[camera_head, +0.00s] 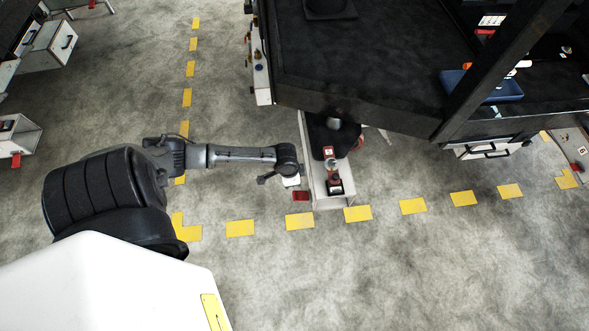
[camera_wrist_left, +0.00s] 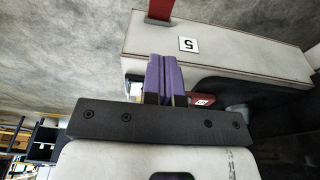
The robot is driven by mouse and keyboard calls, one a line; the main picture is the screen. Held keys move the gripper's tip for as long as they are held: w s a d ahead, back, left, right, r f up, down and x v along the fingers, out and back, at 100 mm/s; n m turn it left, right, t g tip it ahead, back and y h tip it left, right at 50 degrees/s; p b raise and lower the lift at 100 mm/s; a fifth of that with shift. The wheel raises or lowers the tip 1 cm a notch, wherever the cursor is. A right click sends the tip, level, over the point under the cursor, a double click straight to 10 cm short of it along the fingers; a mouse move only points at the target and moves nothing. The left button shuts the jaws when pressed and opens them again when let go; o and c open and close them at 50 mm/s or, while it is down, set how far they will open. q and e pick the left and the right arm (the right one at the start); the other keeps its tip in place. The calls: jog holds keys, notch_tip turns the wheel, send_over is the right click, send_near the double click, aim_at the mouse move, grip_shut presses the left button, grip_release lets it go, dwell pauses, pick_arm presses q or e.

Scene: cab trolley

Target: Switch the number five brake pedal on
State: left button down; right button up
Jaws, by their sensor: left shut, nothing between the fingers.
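The number five brake pedal (camera_head: 301,196) is a small red plate on the left side of a white trolley box (camera_head: 318,190), near its front end. In the left wrist view the red pedal (camera_wrist_left: 160,10) sticks out at the top edge, partly cut off, close to a label reading 5 (camera_wrist_left: 188,44). My left gripper (camera_wrist_left: 163,57) has purple fingers shut together and empty. Its tips show below the pedal in that view, with a visible gap between. In the head view the left wrist hangs just behind the pedal, and the fingers are hidden. My right gripper is not in view.
A black cab platform (camera_head: 360,75) stands behind the box. A red-and-black device (camera_head: 334,178) sits on the box top. Another unit with label 6 (camera_head: 583,150) stands at the far right. Yellow floor marks (camera_head: 299,221) run in front; the floor there is clear.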

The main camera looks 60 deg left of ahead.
aim_at(296, 196)
pick_arm(q)
jog(key=f+b, duration=0.2)
jog(key=f, duration=0.2)
jog(key=f+b, duration=0.3)
jog(key=f, duration=0.1)
jog(key=w+f+b, duration=0.1)
jog(key=f+b, duration=0.1)
jog(key=f, duration=0.2)
jog(key=shift+d+f, duration=0.1)
jog(key=shift+d, duration=0.05)
jog(key=shift+s+f+b, duration=0.3)
jog(key=shift+f+b, duration=0.4)
jog(key=shift+f, duration=0.05)
jog(key=shift+f, duration=0.1)
